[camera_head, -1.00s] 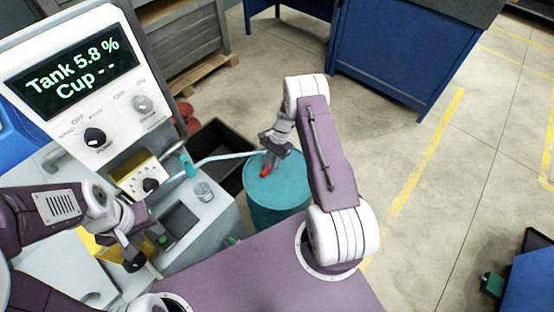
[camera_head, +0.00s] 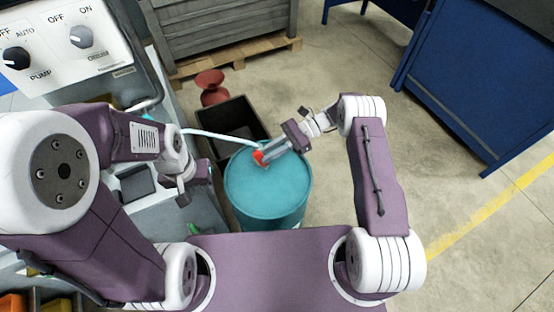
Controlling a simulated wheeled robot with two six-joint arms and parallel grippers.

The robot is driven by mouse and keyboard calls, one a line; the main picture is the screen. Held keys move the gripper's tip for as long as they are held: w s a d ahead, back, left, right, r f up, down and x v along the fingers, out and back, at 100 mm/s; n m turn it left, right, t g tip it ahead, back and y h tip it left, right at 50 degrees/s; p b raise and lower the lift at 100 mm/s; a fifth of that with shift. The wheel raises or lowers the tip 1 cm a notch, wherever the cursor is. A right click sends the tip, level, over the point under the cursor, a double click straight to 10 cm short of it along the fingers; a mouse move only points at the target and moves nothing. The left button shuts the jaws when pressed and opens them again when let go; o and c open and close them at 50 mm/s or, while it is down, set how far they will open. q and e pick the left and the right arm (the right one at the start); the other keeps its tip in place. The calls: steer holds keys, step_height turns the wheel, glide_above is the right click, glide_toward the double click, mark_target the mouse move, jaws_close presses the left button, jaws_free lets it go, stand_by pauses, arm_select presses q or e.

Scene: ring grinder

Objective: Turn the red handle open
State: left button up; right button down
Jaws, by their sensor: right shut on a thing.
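The red handle (camera_head: 260,157) shows as a small red piece above the top of the teal drum (camera_head: 268,183), beside the end of a light blue hose (camera_head: 222,138). My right gripper (camera_head: 270,152) reaches in from the right and is shut on the red handle. Its fingers hide part of the handle, so its exact angle is unclear. My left gripper (camera_head: 192,186) hangs beside the machine, left of the drum and apart from the handle. Whether its fingers are open is hard to see.
The machine's control panel (camera_head: 68,45) with pump knobs stands at the upper left. A black bin (camera_head: 213,115) and a red object (camera_head: 211,88) lie behind the drum. A wooden crate on a pallet (camera_head: 226,40) and a blue bench (camera_head: 485,80) stand further back. Floor at right is clear.

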steer(key=shift+w+d+f+g+y+b, duration=0.25)
steer(key=shift+d+y+b, duration=0.2)
steer(key=shift+y+b, duration=0.65)
steer(key=shift+r+b, duration=0.1)
steer(key=shift+b, duration=0.2)
steer(key=c, duration=1.4)
jaws_free()
steer(key=shift+o, duration=0.2)
steer(key=shift+d, duration=0.1)
steer(key=b+v, duration=0.2)
steer(key=v, duration=0.6)
steer(key=shift+w+d, duration=0.25)
steer(key=shift+d, duration=0.1)
